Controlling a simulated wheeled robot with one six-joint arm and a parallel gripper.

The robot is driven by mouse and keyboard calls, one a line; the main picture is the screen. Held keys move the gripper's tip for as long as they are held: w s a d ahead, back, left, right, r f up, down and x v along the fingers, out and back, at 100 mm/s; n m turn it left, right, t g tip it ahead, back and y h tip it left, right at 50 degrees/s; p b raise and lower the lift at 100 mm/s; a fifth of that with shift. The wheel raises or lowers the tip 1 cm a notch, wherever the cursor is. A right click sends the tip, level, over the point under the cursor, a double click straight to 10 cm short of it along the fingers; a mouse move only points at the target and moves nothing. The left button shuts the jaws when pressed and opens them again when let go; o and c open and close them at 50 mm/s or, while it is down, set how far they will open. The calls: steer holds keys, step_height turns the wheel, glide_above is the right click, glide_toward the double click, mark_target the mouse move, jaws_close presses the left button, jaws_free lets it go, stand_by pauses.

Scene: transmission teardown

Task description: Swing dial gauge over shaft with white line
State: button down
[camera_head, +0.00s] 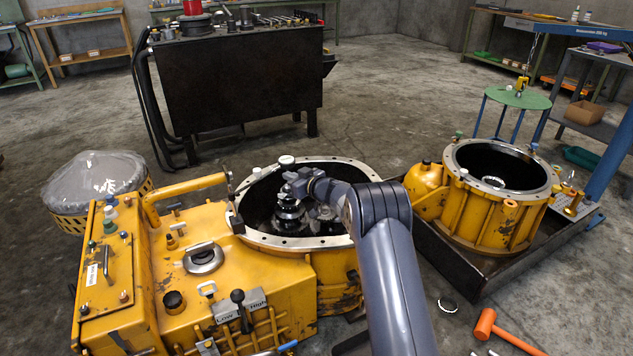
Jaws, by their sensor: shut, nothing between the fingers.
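The yellow transmission housing (325,271) has a round opening with a pale flange. What looks like the dial gauge (286,160) is a small whitish round piece at the end of a thin rod. Its dark stand (237,222) is at the flange's left edge. A dark, stepped shaft (289,218) stands upright inside the opening; I cannot make out a white line on it. My gripper (291,187) is shut and empty, just above the shaft and a little below the gauge in the picture. My wrist hides part of the opening's right side.
A second yellow housing (484,225) sits in a dark tray (445,262) at the right. A black workbench (240,85) stands behind. A lever (240,305) rises from the front housing. An orange mallet (500,330) lies on the floor at the lower right.

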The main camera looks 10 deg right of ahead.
steer(key=p+v, duration=0.1)
steer(key=v, duration=0.7)
steer(key=shift+w+d+p, duration=0.2)
steer(key=shift+d+p, duration=0.15)
